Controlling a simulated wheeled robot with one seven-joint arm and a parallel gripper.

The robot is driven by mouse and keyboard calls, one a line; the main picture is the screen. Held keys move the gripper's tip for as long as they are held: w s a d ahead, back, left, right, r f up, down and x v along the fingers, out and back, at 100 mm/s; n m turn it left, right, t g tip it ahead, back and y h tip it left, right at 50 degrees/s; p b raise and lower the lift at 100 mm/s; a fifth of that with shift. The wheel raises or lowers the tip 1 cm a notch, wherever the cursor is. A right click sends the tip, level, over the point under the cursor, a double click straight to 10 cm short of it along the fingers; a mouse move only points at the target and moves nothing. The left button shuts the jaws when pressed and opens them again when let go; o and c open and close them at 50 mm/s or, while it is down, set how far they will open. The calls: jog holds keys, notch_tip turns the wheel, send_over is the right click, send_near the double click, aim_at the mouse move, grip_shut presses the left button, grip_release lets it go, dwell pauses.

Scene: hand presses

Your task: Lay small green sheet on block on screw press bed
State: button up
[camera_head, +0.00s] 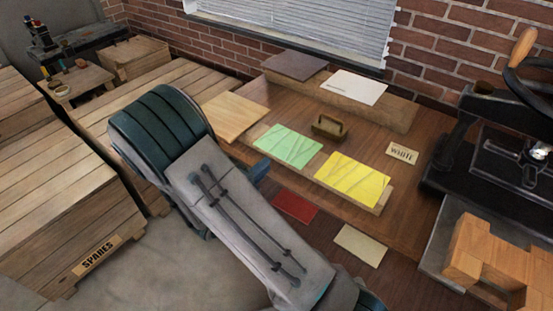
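A light green sheet (288,145) with faint lines lies flat on a long, low wooden board, left of a yellow sheet (352,179). It is the only green sheet in view. A black press (464,151) with a hand wheel (528,62) stands at the right edge, partly cut off. A metal fitting (530,172) sits low inside its frame. I cannot make out a separate block on its bed. My arm crosses the middle and leaves at the bottom edge. My gripper is out of view.
A handled wooden block (328,127) stands behind the sheets. A red sheet (295,206), a beige sheet (360,244) and a "WHITE" card (402,153) lie nearby. Wooden blocks (495,250) stand front right. A SPARES crate (60,190) is at left. A brick wall closes the back.

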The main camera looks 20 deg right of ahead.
aim_at(288, 145)
jog(key=shift+x, duration=2.7)
jog(key=shift+c, duration=0.4)
grip_shut()
notch_tip(288, 145, up, 3)
jog(key=p, duration=0.4)
jog(key=shift+r, duration=0.15)
jog(key=shift+a, duration=0.1)
